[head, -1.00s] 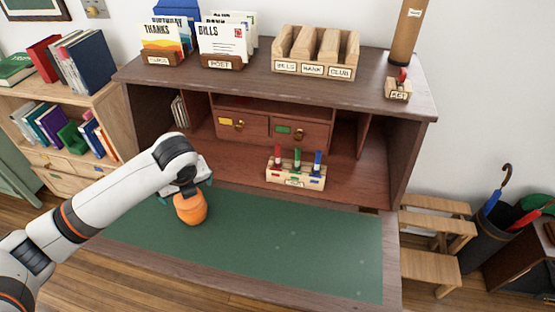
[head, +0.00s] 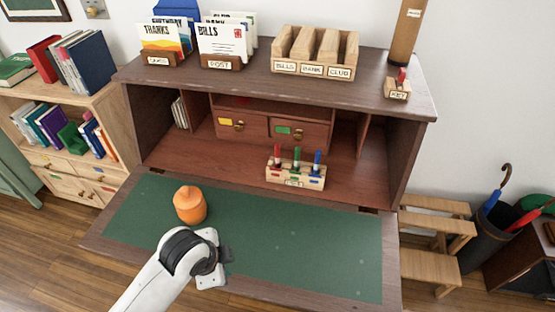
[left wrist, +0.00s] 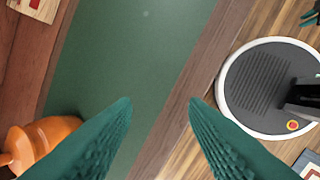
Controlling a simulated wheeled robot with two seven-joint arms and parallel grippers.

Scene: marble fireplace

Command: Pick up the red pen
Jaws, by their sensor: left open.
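The red pen (head: 278,154) stands upright at the left end of a wooden pen holder (head: 295,182) inside the desk's open compartment. A green pen (head: 297,156) and a blue pen (head: 317,160) stand beside it. My left gripper (head: 229,255) is low over the front of the green desk mat, well in front of the holder, touching no pen. In the left wrist view its teal fingers (left wrist: 158,104) are spread and empty above the mat's front edge. Part of a wooden block, possibly the holder, shows at that view's top left. My right gripper is not in view.
An orange jar (head: 190,206) stands on the green mat (head: 290,240), left of and behind my left gripper. The desk shelf (head: 245,88) overhangs the pens. The mat's middle and right are clear. A wooden step stool (head: 432,230) stands to the right.

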